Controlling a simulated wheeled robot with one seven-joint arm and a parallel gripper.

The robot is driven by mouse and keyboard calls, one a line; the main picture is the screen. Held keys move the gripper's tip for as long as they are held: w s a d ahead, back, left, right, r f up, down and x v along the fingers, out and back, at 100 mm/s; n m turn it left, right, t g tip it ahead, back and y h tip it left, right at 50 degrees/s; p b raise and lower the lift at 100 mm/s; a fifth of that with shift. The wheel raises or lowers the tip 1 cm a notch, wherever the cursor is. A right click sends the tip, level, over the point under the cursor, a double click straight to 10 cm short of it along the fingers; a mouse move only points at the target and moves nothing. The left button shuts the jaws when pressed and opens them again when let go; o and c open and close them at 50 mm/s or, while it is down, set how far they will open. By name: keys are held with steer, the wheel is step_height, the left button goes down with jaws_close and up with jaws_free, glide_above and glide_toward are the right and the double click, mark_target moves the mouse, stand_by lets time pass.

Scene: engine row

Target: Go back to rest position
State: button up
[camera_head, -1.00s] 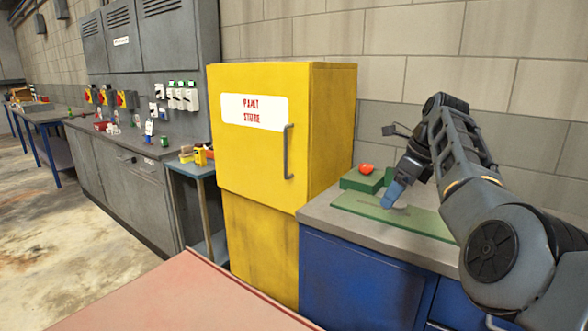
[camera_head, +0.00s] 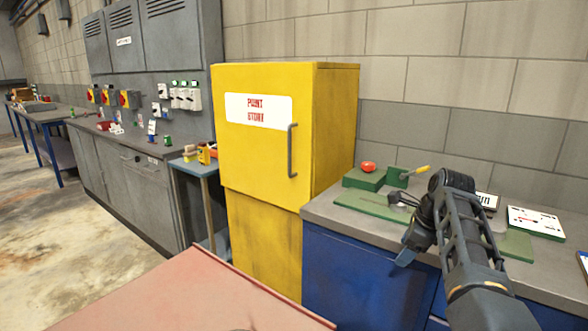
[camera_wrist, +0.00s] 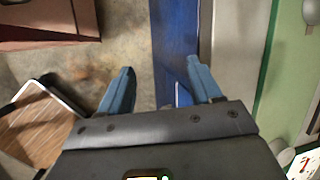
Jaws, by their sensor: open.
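My gripper (camera_head: 405,256) hangs at the front edge of the blue cabinet's worktop in the head view, in front of the green mat. In the wrist view my gripper (camera_wrist: 158,88) shows two blue fingers spread apart with nothing between them. Below them are the blue cabinet front (camera_wrist: 175,50), the grey worktop edge (camera_wrist: 235,50) and the concrete floor (camera_wrist: 125,40). My arm hides part of the worktop and mat in the head view.
A yellow paint cabinet (camera_head: 265,150) stands left. A reddish surface (camera_head: 190,300) lies in front.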

steer(key=s+d+f+n+t+h, duration=0.1)
steer(key=s+d+f+n+h, duration=0.15)
steer(key=s+f, duration=0.55)
steer(key=s+d+f+n+t+h, duration=0.1)
steer(key=s+d+f+n, duration=0.3)
steer(key=f, duration=0.6)
steer(key=s+a+f+n+t, duration=0.1)
steer(key=s+f+n+t, duration=0.15)
steer(key=s, duration=0.75)
steer(key=s+a+f+n+t, duration=0.1)
steer(key=s+f+n, duration=0.15)
steer(key=s, duration=0.65)
steer(key=s+a+r+n+t, duration=0.1)
steer(key=s+a+r+n, duration=0.2)
steer(key=s, duration=0.6)
steer(key=s+a+r+n+t, duration=0.2)
steer(key=s+r+n, duration=0.15)
steer(key=s, duration=0.55)
steer(key=s+a+r+n+t+y, duration=0.1)
steer(key=s+a+r+n, duration=0.1)
steer(key=s+r, duration=0.5)
steer(key=s+a+r+n+t, duration=0.1)
steer(key=s+a+r+n, duration=0.2)
steer(key=s+r, duration=0.4)
step_height(320, 180, up, 5)
steer(key=shift+a+f+y, duration=0.1)
steer(key=shift+a+y, duration=0.25)
steer(key=shift+a, duration=0.05)
